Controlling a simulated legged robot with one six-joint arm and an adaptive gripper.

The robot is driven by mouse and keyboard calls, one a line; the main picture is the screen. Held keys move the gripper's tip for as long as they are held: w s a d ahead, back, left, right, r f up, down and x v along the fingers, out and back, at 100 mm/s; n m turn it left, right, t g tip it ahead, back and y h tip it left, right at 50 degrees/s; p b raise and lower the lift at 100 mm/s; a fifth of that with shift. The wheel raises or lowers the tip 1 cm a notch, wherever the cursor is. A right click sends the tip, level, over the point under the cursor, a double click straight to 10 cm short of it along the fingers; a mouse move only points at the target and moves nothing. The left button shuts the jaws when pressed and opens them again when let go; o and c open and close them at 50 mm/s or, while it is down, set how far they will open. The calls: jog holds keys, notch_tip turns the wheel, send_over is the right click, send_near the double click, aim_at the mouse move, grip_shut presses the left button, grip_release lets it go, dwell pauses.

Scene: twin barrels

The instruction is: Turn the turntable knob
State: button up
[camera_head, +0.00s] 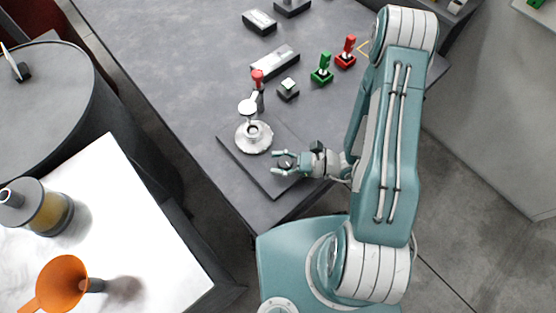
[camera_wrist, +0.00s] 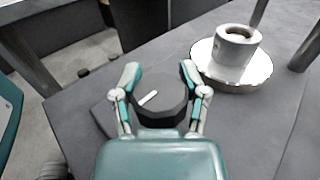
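The turntable knob (camera_wrist: 161,103) is a dark faceted knob with a white pointer mark in the wrist view. The mark slants up to the right. In the head view the knob (camera_head: 286,163) is small and dark, near the front corner of a dark flat plate (camera_head: 263,173). My gripper (camera_wrist: 160,74) has its two teal and grey fingers spread, one on each side of the knob. In the head view my gripper (camera_head: 275,162) reaches in from the right, with its fingers around the knob. Whether the fingers touch it cannot be told.
A red-topped lever (camera_head: 258,78), a green joystick (camera_head: 322,68) and a red joystick (camera_head: 346,52) stand farther back. The table's front edge is near.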

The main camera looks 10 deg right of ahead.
jog(key=shift+n+g, duration=0.3)
jog(key=shift+g, duration=0.1)
